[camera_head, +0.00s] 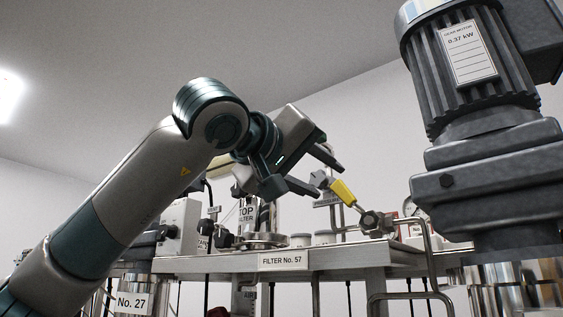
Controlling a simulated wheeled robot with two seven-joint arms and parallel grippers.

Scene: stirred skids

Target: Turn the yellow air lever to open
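The yellow lever (342,192) is at the middle right of the head view. It slants up and to the left from a small metal valve (375,221) on the skid's top. My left gripper (329,173) is just to the upper left of the lever. Its two dark fingers are spread apart with nothing seen between them. The lever's upper end is close to the fingers; I cannot tell whether they touch. My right gripper does not show.
A large grey gear motor (470,90) hangs over the right side. The skid table (215,264) carries a "FILTER No. 57" label (283,260). A bent metal pipe (432,262) stands right of the valve. A grey box (181,226) and black knobs stand behind my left arm.

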